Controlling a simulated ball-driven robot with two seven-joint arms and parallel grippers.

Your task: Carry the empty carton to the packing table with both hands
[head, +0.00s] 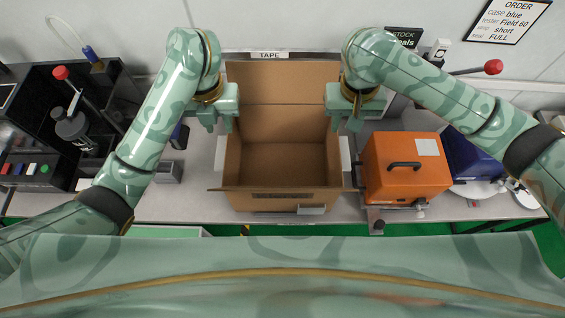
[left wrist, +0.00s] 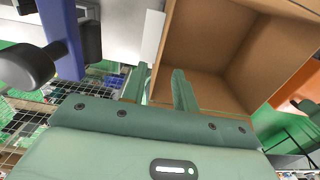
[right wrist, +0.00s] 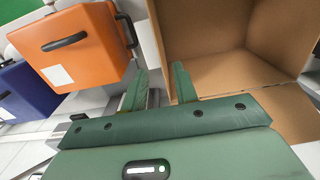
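The brown carton (head: 283,178) stands upright on a light grey worktop (head: 195,205), its top open and its inside empty. My left gripper (head: 218,122) is at the carton's left wall, near the back. In the left wrist view its fingers (left wrist: 160,88) are apart, one on each side of the carton wall (left wrist: 205,40). My right gripper (head: 345,120) is at the right wall. In the right wrist view its fingers (right wrist: 159,86) are also apart, with the wall edge between them. I cannot tell whether any finger touches the cardboard. I cannot tell which surface is the packing table.
An orange case (head: 405,167) with a black handle stands close to the carton's right, with a blue case (head: 470,155) beyond it. A black bin (head: 40,105) with a dark tester (head: 75,130) is at the left. A TAPE label (head: 269,55) is behind the carton.

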